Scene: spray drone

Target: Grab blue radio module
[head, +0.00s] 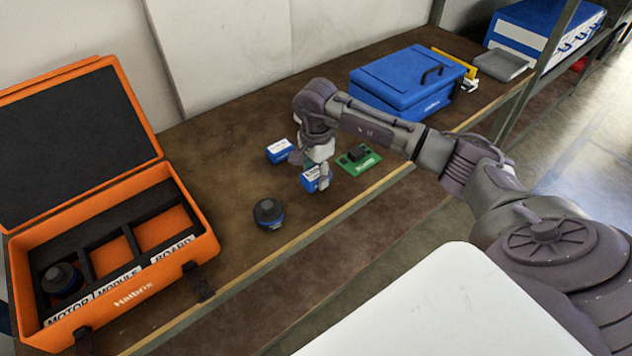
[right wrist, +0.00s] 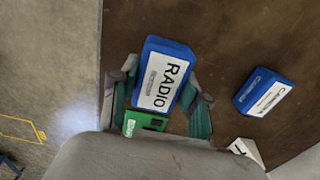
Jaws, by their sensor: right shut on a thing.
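The blue radio module (head: 311,180) has a white label and is between the fingers of my right gripper (head: 311,176) in the head view. In the right wrist view the same radio module (right wrist: 165,80) shows its "RADIO" label, with a finger of the right gripper (right wrist: 160,98) on each side. The right gripper is shut on it. I cannot tell whether the module still touches the shelf. My left gripper is not in view.
A second blue module (head: 280,151) labelled as a camera lies behind. A green board (head: 358,160) lies just right of the gripper. A dark round motor (head: 268,213) stands nearer. An open orange case (head: 205,245) is at left, a blue box (head: 400,80) at the back.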

